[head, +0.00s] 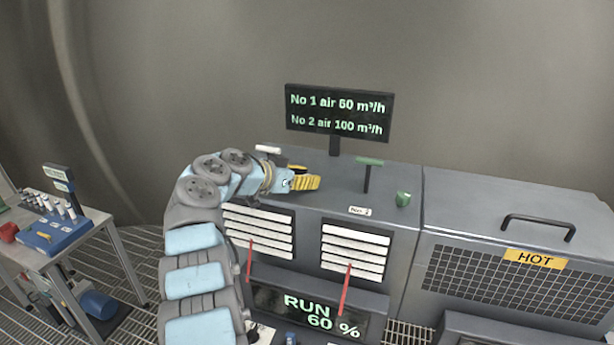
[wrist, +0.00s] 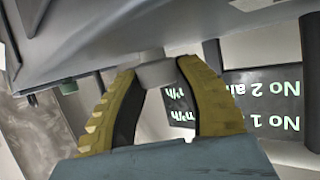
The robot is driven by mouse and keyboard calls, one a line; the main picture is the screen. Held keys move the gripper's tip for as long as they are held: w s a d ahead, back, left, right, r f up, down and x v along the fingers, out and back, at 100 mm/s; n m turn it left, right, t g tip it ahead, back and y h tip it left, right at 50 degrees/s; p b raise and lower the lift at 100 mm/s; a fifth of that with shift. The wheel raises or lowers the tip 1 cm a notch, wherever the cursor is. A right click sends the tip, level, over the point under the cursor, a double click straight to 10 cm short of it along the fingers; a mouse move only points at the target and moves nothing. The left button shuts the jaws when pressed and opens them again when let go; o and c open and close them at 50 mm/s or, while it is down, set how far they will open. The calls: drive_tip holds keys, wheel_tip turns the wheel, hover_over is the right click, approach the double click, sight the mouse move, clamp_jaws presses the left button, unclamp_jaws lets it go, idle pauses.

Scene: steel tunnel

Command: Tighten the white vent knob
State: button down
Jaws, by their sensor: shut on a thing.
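My gripper (head: 305,181) has yellow fingers and is at the top of the grey cabinet, left of its middle. In the wrist view my gripper (wrist: 155,75) is shut on a pale, short round piece, the white vent knob (wrist: 155,73), with one finger on each side. The knob sits against the grey cabinet surface. In the head view the fingers and arm hide the knob. A green knob (head: 403,199) stands free on the right of the cabinet top.
A white T-handle (head: 268,149) stands close behind my wrist. A green T-handle (head: 369,162) stands to the right. A display (head: 339,113) reads No 1 air 60 and No 2 air 100 m³/h. The lower panel (head: 307,312) reads RUN 60 %. A HOT unit (head: 535,259) is at right.

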drive_tip(key=shift+f, duration=0.1)
idle(0.7)
drive_tip(key=c, duration=0.7)
unclamp_jaws()
drive_tip(key=shift+d, duration=0.1)
drive_tip(key=shift+o, duration=0.2)
drive_tip(key=shift+s+a+r, duration=0.1)
drive_tip(key=shift+a+r, duration=0.1)
drive_tip(key=shift+a, duration=0.05)
drive_tip(key=v, duration=1.1)
drive_tip(key=shift+a, duration=0.2)
drive_tip(key=shift+s+r, duration=0.1)
drive_tip(key=shift+r, duration=0.05)
